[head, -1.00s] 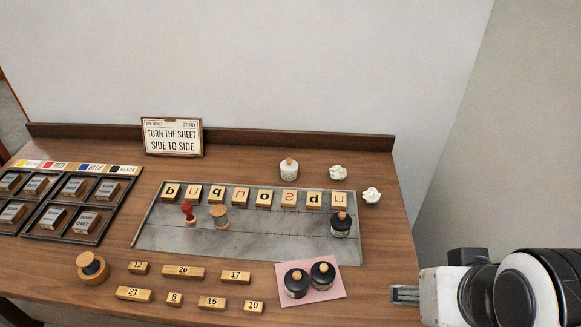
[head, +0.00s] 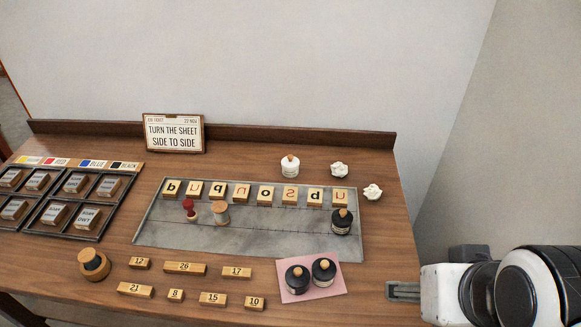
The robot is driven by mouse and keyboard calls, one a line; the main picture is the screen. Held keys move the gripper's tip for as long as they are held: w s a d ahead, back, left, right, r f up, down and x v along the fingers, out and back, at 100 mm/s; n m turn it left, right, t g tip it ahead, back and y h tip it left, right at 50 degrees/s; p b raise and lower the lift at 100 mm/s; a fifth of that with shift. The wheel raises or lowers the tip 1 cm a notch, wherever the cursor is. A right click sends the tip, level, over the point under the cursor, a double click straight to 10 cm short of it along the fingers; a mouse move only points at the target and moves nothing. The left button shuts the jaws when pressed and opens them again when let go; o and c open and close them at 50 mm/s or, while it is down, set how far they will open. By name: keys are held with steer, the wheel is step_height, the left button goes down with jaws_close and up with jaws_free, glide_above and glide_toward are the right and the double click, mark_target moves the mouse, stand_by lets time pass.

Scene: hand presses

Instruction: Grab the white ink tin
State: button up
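The white ink tin (head: 290,167) stands upright at the back of the table, behind the grey slab, with a tan knob on top. My gripper (head: 392,291) is at the table's front right edge, far from the tin and to its lower right. Its fingers show side-on as a grey bar, so I cannot tell whether they are open or shut. Nothing shows held in it.
Letter blocks (head: 265,195), a red stamp (head: 190,208), a spool (head: 220,213) and a black tin (head: 341,222) stand on the grey slab (head: 270,245). Crumpled papers (head: 339,170) lie right of the white tin. Two black tins sit on a pink sheet (head: 333,291).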

steer(key=w+a+m+g+y, duration=0.2)
steer(key=w+a+m+y, duration=0.4)
steer(key=w+a, duration=0.75)
steer(key=m+t+y, duration=0.4)
steer(key=m+t, duration=0.1)
steer(key=m, duration=1.3)
glide_above(292, 165)
steer(key=s+d, duration=0.1)
steer(key=s, duration=0.7)
step_height(292, 165, down, 16)
steer(key=w+f+m, duration=0.1)
steer(key=f, duration=0.1)
steer(key=w+d+f+m+t+h, duration=0.1)
steer(key=f, duration=0.2)
steer(key=w+d+f+m+t, duration=0.1)
steer(key=f+m, duration=0.1)
steer(key=f, duration=0.1)
steer(key=shift+w+d, duration=0.25)
steer(key=shift+w, duration=0.15)
steer(key=shift+w+a+f+h, duration=0.1)
steer(key=shift+h, duration=0.2)
steer(key=shift+x, duration=1.15)
